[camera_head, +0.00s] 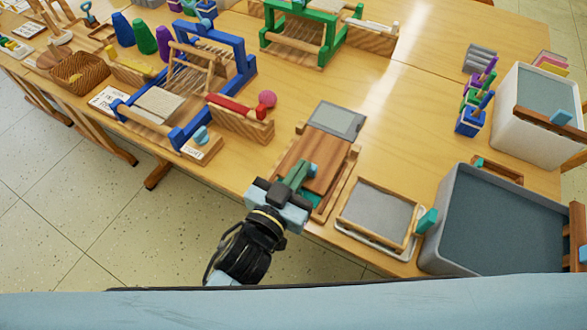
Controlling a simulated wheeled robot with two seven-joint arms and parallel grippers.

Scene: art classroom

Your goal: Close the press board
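The press board (325,160) lies on the table at the centre of the head view. It has a reddish-brown wooden panel, light wooden side rails and a grey sheet (338,119) at its far end. A strip of teal shows at its near end. I cannot tell how far the panel is tilted. My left gripper (299,176) is over the near left part of the board, its greenish fingers pointing away from me across the panel. I cannot tell whether the fingers touch the board or are apart. My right gripper is not in view.
A wooden-framed screen (378,213) lies right of the board, next to a large grey tub (447,205). A white bin (520,110) stands behind it. A blue loom frame (245,62) and a red-topped wooden block (245,125) stand to the left. Bare table lies behind the board.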

